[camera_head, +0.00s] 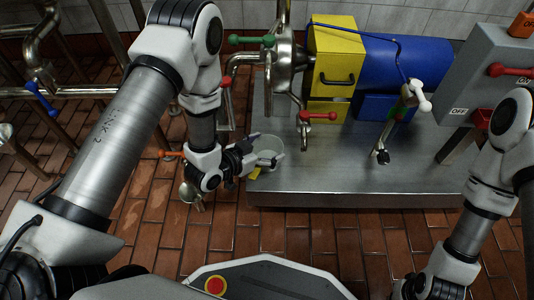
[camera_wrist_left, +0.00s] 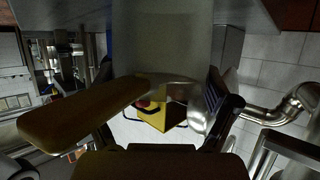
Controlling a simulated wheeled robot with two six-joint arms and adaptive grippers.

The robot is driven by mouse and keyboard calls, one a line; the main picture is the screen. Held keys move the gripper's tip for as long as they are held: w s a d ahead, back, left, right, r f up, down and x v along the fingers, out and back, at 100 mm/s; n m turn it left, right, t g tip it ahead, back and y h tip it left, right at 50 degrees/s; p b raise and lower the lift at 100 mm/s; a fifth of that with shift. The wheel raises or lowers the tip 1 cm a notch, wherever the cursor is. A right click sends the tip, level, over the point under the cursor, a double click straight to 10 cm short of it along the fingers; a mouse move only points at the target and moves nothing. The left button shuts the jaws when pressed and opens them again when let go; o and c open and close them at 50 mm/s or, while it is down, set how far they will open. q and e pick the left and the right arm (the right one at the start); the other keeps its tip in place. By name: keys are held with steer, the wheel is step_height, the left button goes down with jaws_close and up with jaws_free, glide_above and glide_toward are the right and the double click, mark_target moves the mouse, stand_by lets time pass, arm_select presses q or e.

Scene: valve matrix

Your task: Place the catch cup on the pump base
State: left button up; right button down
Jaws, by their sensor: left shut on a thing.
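The catch cup (camera_head: 270,145) is a clear, pale cup. It shows over the left part of the grey metal pump base (camera_head: 330,180); I cannot tell whether it touches the top. My left gripper (camera_head: 252,160) reaches in from the left and is shut on the cup. In the left wrist view the cup (camera_wrist_left: 162,38) fills the upper middle, close to the camera. A yellow-brown tab (camera_wrist_left: 85,115) crosses the left of that view; a yellow piece (camera_head: 254,174) also shows below the cup. My right gripper (camera_head: 430,287) is at the bottom edge, partly cut off.
A yellow housing (camera_head: 335,55) and blue motor (camera_head: 405,70) stand on the base's back. A grey switch box (camera_head: 480,75) is at right. The base's front right is clear.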

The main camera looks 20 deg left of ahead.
arm_select(q)
steer(key=shift+c, duration=0.5)
steer(key=o, duration=0.8)
steer(key=shift+f, duration=0.2)
steer(key=shift+o, duration=0.9)
steer(key=shift+r, duration=0.25)
steer(key=p+v, duration=0.6)
steer(key=v, duration=0.6)
steer(key=s+a+f+n+g+y, duration=0.2)
steer(key=s+f+g, duration=0.3)
steer(key=s, duration=0.3)
steer(key=s+a+f+n+g+y, duration=0.2)
steer(key=s+f+n+g+y, duration=0.2)
steer(key=s, duration=0.5)
steer(key=f+g, duration=0.1)
steer(key=g, duration=0.1)
steer(key=shift+s+a+f+g, duration=0.2)
steer(key=shift+a+f+g, duration=0.05)
steer(key=shift+f+g, duration=0.15)
